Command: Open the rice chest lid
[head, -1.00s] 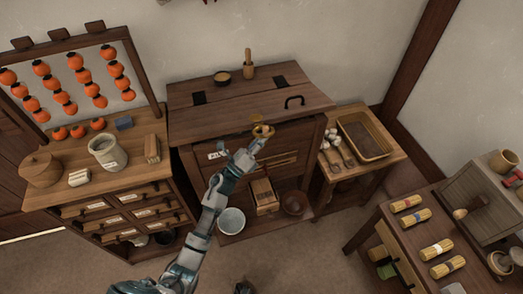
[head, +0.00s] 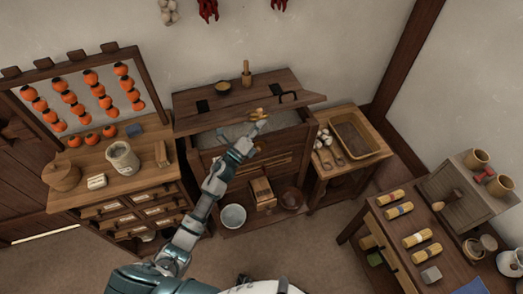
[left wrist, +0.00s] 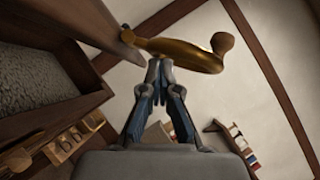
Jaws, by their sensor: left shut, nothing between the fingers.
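The rice chest (head: 289,133) stands against the wall in the head view. Its dark wooden lid (head: 235,103) is raised part way at the front, and grey-white rice (head: 236,131) shows in the gap. A brass latch or handle (head: 253,114) sits at the lid's front edge. My left gripper (head: 262,123) is shut and empty, just under the brass piece. In the left wrist view its fingertips (left wrist: 160,66) meet or nearly meet the underside of the brass piece (left wrist: 182,50); I cannot tell if they touch. The rice (left wrist: 38,62) shows at left there. My right gripper is not in view.
A small bowl (head: 222,88) and a wooden cup with a pestle (head: 246,77) stand at the chest's back. A drawer cabinet (head: 120,190) is close on the left, a side table with a tray (head: 355,133) on the right.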

